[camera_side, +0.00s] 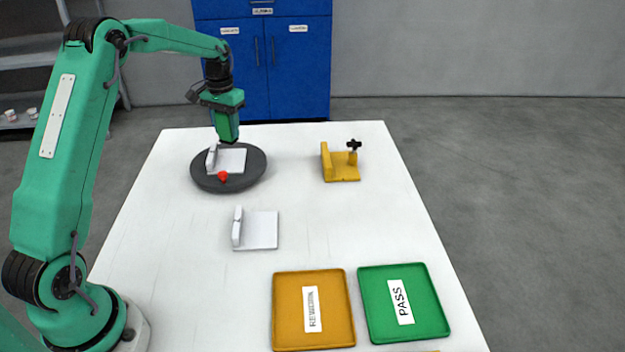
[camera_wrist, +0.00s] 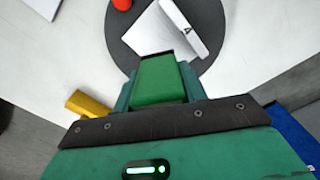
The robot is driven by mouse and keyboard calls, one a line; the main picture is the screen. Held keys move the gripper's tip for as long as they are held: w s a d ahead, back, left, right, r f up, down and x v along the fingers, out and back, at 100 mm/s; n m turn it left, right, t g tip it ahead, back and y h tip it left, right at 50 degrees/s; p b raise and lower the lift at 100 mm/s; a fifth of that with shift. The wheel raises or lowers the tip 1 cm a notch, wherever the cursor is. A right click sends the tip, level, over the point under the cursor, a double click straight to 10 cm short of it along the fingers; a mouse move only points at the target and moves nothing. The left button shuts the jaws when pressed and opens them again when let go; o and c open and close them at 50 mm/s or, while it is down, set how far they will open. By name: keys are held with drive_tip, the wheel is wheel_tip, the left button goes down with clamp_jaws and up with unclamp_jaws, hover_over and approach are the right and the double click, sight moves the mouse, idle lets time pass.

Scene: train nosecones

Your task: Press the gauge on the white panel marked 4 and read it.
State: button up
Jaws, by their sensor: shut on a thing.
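The white panel marked 4 (camera_side: 233,162) lies on a dark round plate (camera_side: 199,183) with its low wall upright on the left. In the wrist view the panel's wall (camera_wrist: 184,25) bears the black mark. My gripper (camera_side: 226,105) is shut on a green block, taken as the gauge (camera_side: 228,127), and points down over the panel's back edge. The gauge also shows in the wrist view (camera_wrist: 158,80) and hides part of the panel. I cannot tell whether it touches the panel. A small window (camera_wrist: 146,170) near the wrist view's bottom glows green; I read no number.
A red knob (camera_side: 223,176) sits at the plate's front. A second white panel (camera_side: 261,230) lies mid-table. A yellow fixture (camera_side: 341,170) with a black knob stands back right. An orange REWORK tray (camera_side: 288,321) and a green PASS tray (camera_side: 428,316) are at the front.

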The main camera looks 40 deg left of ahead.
sight(229, 142)
drive_tip(key=shift+f, duration=2.65)
drive_tip(key=shift+f, duration=0.55)
drive_tip(key=shift+r, duration=0.1)
drive_tip(key=shift+r, duration=3.45)
drive_tip(key=s+d+r+m, duration=0.1)
drive_tip(key=s+d+r, duration=0.1)
drive_tip(key=d, duration=0.5)
drive_tip(key=s+d+r+m, duration=0.1)
drive_tip(key=s+d, duration=0.3)
drive_tip(key=d, duration=0.4)
drive_tip(key=s+d+r+m, duration=0.1)
drive_tip(key=s+d+r, duration=0.2)
drive_tip(key=d, duration=0.5)
drive_tip(key=shift+s+d, duration=0.15)
drive_tip(key=shift+s, duration=0.35)
drive_tip(key=shift+d, duration=0.1)
